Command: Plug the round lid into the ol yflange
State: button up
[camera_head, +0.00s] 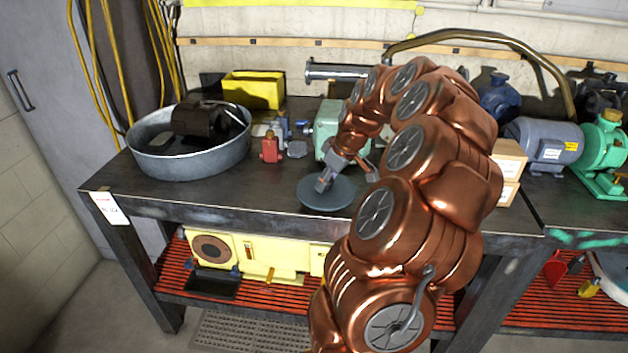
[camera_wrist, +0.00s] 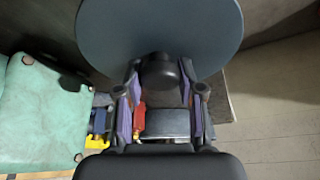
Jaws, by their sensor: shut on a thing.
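The round lid (camera_head: 338,197) is a flat blue-grey disc over the front edge area of the dark workbench. In the wrist view the lid (camera_wrist: 160,25) fills the top, with a dark knob (camera_wrist: 158,76) at its near side between the fingers. My gripper (camera_head: 325,183) is shut on this knob; its fingers also show in the wrist view (camera_wrist: 160,100). I cannot tell whether the lid touches the bench. I cannot make out the oily flange for certain; my arm hides part of the bench.
A metal basin (camera_head: 160,163) holding a dark motor stands at the left. A red part (camera_head: 269,149), a small grey part (camera_head: 297,148) and a green machine (camera_head: 327,125) stand behind the lid. A yellow bin (camera_head: 262,92) is farther back. Bare bench lies left of the lid.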

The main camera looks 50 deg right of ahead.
aim_at(302, 198)
jog(key=s, duration=0.3)
jog(key=s+b, duration=0.1)
jog(key=s, duration=0.2)
jog(key=s+b, duration=0.1)
jog(key=s, duration=0.2)
jog(key=shift+s+d+r, duration=0.2)
jog(key=shift+s+r, duration=0.05)
jog(key=shift+r, duration=0.15)
jog(key=w+a, duration=0.2)
jog(key=w, duration=0.1)
jog(key=w+a, duration=0.5)
jog(key=w, duration=0.2)
jog(key=shift+a+f+p, duration=0.15)
jog(key=shift+f+p, duration=0.05)
jog(key=shift+p, duration=0.2)
jog(key=w+a+f, duration=0.1)
jog(key=w+a, duration=0.4)
jog(key=a, duration=0.5)
jog(key=w+a+f+m+p, duration=0.1)
jog(key=w+a, duration=0.4)
jog(key=a, duration=0.5)
jog(key=w+a+f+p, duration=0.1)
jog(key=w+a, duration=0.4)
jog(key=a, duration=0.6)
jog(key=shift+m+h, duration=0.3)
